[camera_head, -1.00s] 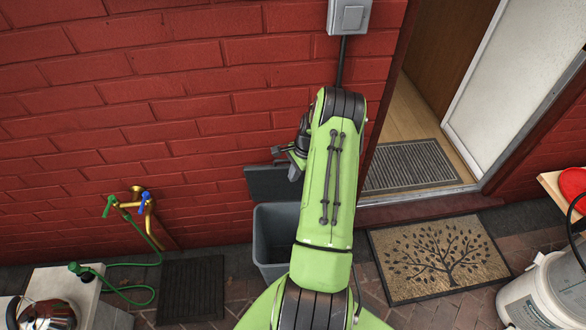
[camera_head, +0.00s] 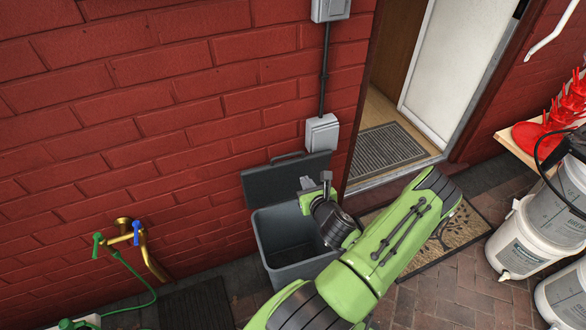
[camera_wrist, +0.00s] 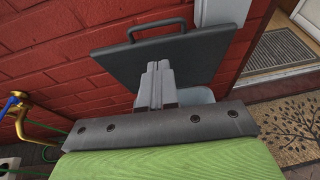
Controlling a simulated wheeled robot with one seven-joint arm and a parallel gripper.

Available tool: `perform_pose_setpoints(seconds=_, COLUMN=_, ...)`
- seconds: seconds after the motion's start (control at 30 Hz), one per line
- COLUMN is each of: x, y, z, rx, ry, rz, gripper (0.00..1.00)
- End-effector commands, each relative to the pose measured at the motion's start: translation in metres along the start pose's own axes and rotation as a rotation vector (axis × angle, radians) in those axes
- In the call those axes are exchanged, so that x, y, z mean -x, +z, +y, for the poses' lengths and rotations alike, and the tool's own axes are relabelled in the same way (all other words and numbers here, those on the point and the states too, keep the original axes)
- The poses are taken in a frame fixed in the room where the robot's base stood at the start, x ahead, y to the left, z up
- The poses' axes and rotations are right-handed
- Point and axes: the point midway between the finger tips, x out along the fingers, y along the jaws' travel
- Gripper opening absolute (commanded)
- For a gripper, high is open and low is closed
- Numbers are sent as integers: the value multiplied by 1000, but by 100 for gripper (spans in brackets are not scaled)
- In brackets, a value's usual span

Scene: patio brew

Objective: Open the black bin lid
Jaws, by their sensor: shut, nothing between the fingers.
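The black bin lid (camera_head: 284,180) stands raised against the brick wall at the back of the grey bin (camera_head: 280,245), with its handle along the top edge. The bin's mouth is uncovered. My gripper (camera_head: 317,180) is above the right part of the bin's mouth, in front of the lid. In the wrist view the lid (camera_wrist: 200,62) fills the upper middle, upright, with its handle at the top. My gripper (camera_wrist: 160,68) there is shut and empty, its fingers in front of the lid; contact cannot be told.
Brass taps (camera_head: 128,235) with a green hose are on the wall at left. A grey wall box (camera_head: 321,133) is above the bin's right side. The doorway and a tree-pattern doormat (camera_head: 452,225) are at right, with white buckets (camera_head: 525,240) beyond.

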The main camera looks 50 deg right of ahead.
Motion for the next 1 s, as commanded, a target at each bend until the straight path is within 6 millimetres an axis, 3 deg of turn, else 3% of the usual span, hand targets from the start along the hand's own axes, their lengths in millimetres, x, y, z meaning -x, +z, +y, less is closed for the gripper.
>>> perform_pose_setpoints(seconds=0.17, x=-25, y=-5, z=3, rx=16, ry=4, rz=-6, gripper=0)
perform_pose_setpoints(seconds=0.6, x=-106, y=14, z=2, rx=10, ry=2, rz=-13, gripper=0)
perform_pose_setpoints(seconds=0.77, x=-119, y=15, z=2, rx=4, ry=1, rz=-9, gripper=0)
perform_pose_setpoints(seconds=1.0, x=-121, y=14, z=1, rx=0, ry=0, rz=-7, gripper=0)
